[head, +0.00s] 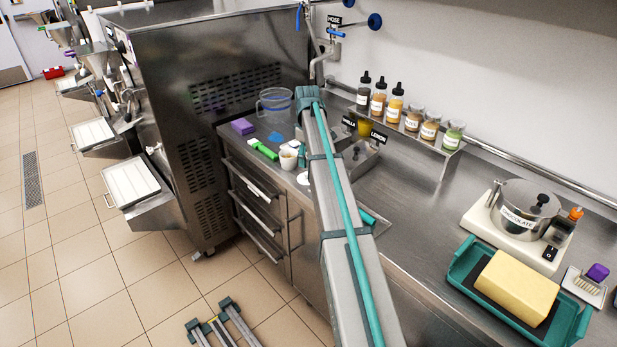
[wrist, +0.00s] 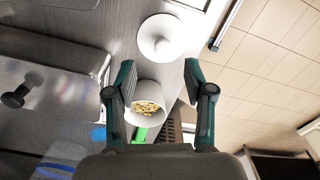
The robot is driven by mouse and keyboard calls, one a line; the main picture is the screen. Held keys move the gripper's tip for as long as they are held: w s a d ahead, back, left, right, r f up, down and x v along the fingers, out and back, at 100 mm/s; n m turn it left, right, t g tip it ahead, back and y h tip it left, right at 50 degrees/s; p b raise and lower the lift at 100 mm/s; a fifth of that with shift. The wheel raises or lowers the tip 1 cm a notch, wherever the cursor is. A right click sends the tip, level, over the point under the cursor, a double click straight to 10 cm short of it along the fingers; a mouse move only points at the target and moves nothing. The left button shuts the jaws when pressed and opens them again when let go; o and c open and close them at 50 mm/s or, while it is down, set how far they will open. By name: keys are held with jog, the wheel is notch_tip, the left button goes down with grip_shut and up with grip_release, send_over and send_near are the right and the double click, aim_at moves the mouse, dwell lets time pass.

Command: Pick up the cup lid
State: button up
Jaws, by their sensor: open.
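The cup lid (wrist: 155,45) is a white disc with a round knob, lying on the steel counter in the wrist view. In the head view the lid (head: 303,179) shows only in part beside my arm. A white cup (wrist: 147,92) with yellow-brown bits in it stands open near the lid. The cup (head: 288,158) also shows in the head view. My gripper (wrist: 160,67) is open and empty. In the wrist picture the lid lies beyond the fingertips and the cup between the fingers. In the head view my gripper (head: 302,157) is mostly hidden by my arm.
A steel lidded container (wrist: 38,95) lies left of my fingers in the wrist view. The counter's front edge is close to the lid.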

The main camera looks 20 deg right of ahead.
aim_at(307, 173)
jog(key=shift+s+a+f+p, duration=0.1)
jog(key=shift+f+p, duration=0.5)
jog(key=shift+f, duration=1.1)
jog(key=shift+s+f+p, duration=0.1)
jog(key=shift+f+p, duration=0.5)
jog(key=shift+f, duration=1.05)
jog(key=c, duration=0.8)
